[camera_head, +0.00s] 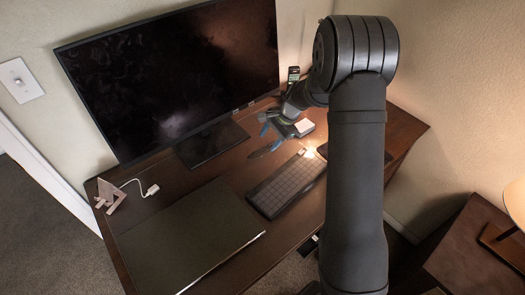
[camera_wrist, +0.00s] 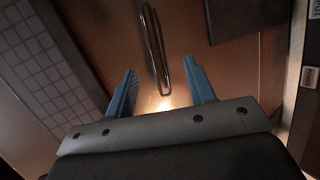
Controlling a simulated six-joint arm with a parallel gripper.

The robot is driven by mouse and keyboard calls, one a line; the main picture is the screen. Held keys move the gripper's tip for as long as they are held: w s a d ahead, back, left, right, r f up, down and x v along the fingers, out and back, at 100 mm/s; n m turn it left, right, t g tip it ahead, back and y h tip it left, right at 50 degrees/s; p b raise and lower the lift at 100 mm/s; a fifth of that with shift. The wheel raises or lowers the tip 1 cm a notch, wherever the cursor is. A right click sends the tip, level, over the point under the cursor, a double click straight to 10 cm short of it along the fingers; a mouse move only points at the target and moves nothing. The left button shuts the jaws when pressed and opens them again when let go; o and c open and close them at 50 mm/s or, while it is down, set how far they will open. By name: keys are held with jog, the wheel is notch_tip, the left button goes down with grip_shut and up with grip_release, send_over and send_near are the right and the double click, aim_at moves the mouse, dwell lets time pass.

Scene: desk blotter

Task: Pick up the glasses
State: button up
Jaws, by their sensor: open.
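A thin wire-like loop (camera_wrist: 153,45), which looks like the folded glasses, lies on the brown desk in the wrist view. It is long and narrow and runs from the top of the view down to between my fingertips. My gripper (camera_wrist: 159,70) is open, with one blue finger on each side of the loop's near end. Nothing is held. In the head view my gripper (camera_head: 262,143) is over the desk between the monitor and the keyboard. I cannot make out the glasses clearly there.
A keyboard (camera_head: 287,185) lies beside my gripper, also at left in the wrist view (camera_wrist: 35,65). A monitor (camera_head: 175,75) stands behind. A dark flat pad (camera_head: 190,240) covers the front left of the desk (camera_head: 165,180). A dark flat object (camera_wrist: 230,18) lies right of the loop.

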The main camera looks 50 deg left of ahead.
aim_at(263, 150)
jog(key=x, duration=0.5)
jog(key=shift+d, duration=0.15)
jog(key=shift+r, duration=0.1)
grip_shut()
jog(key=shift+r, duration=0.1)
